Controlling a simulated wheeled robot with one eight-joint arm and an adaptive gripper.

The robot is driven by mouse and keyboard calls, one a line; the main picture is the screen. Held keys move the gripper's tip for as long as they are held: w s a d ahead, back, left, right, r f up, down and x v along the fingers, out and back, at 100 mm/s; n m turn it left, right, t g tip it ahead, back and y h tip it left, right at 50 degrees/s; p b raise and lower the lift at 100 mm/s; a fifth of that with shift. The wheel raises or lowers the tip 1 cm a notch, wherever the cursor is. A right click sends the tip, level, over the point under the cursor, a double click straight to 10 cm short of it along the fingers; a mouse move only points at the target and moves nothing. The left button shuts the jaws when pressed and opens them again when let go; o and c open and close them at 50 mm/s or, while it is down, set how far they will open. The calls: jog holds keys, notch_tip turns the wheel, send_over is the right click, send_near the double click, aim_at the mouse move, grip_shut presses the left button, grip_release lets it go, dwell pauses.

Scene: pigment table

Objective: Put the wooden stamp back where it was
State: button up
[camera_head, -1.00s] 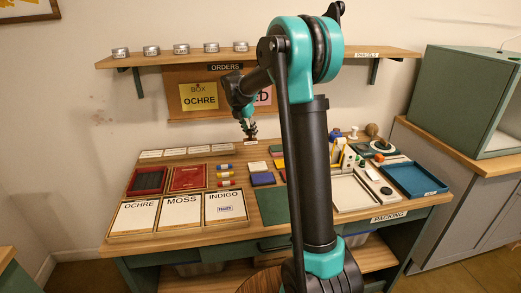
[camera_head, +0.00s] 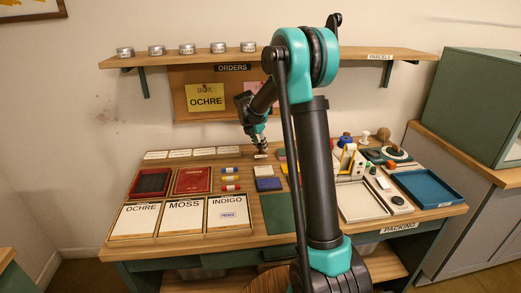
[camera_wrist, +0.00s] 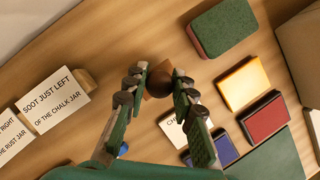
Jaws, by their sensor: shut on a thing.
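The wooden stamp shows in the wrist view as a round brown knob (camera_wrist: 159,82) between my fingertips, with a lighter wooden part beside it. My gripper (camera_wrist: 158,78) is shut on it. The stamp's underside is hidden, and I cannot tell whether it touches the table. In the head view my gripper (camera_head: 262,150) is low over the back middle of the table (camera_head: 283,240), to the right of the row of small cards. The stamp is too small there to make out.
A white card (camera_wrist: 172,131) lies partly behind my right finger. A green-topped block (camera_wrist: 222,27), a yellow pad (camera_wrist: 243,84) and a red pad (camera_wrist: 265,117) lie to the right. Lettered cards (camera_wrist: 55,100) stand left.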

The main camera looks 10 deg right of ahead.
jog(key=shift+f, duration=0.95)
jog(key=shift+f, duration=0.15)
jog(key=o, duration=0.9)
jog(key=v, duration=1.2)
